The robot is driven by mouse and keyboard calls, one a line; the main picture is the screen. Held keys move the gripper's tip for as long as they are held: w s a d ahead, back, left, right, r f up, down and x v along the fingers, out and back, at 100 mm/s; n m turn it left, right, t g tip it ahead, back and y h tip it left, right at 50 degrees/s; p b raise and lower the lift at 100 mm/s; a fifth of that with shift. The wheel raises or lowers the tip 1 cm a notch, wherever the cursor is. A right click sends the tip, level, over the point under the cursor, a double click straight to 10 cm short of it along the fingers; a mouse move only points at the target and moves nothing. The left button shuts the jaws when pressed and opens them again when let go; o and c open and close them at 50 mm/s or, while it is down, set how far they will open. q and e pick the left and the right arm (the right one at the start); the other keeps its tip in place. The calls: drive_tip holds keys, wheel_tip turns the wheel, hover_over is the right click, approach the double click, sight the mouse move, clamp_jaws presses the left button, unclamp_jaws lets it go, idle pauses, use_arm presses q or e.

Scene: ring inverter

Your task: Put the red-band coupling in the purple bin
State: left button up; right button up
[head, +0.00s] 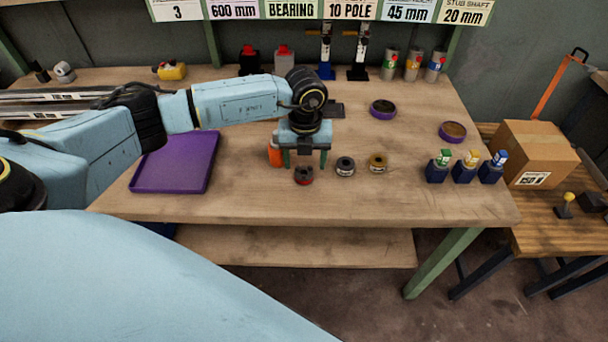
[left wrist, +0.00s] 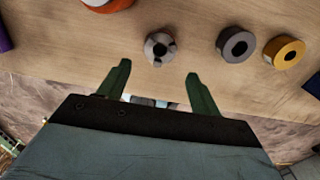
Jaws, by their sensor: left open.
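The red-band coupling (head: 304,176), a small dark cylinder with red near its base, stands on the workbench near the front edge. In the left wrist view its notched grey top (left wrist: 160,48) shows, but the red band does not show clearly. My left gripper (head: 305,160) is open and empty, pointing down just behind the coupling in the head view. In the left wrist view the coupling lies just beyond the gap between the fingertips (left wrist: 158,70). The purple bin (head: 175,165), a shallow tray, lies empty at the left, partly behind my left arm. My right gripper is not in view.
A grey ring (head: 345,167) and a gold ring (head: 377,162) stand right of the coupling. An orange object (head: 275,153) is close on its left. Two round purple-rimmed dishes (head: 383,110) (head: 452,132) lie further back.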

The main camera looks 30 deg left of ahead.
use_arm(q)
drive_tip(key=shift+s+a+f, duration=0.1)
drive_tip(key=shift+f, duration=2.65)
drive_tip(key=shift+c, duration=0.4)
drive_tip(key=shift+r, duration=0.1)
drive_tip(key=c, duration=1.2)
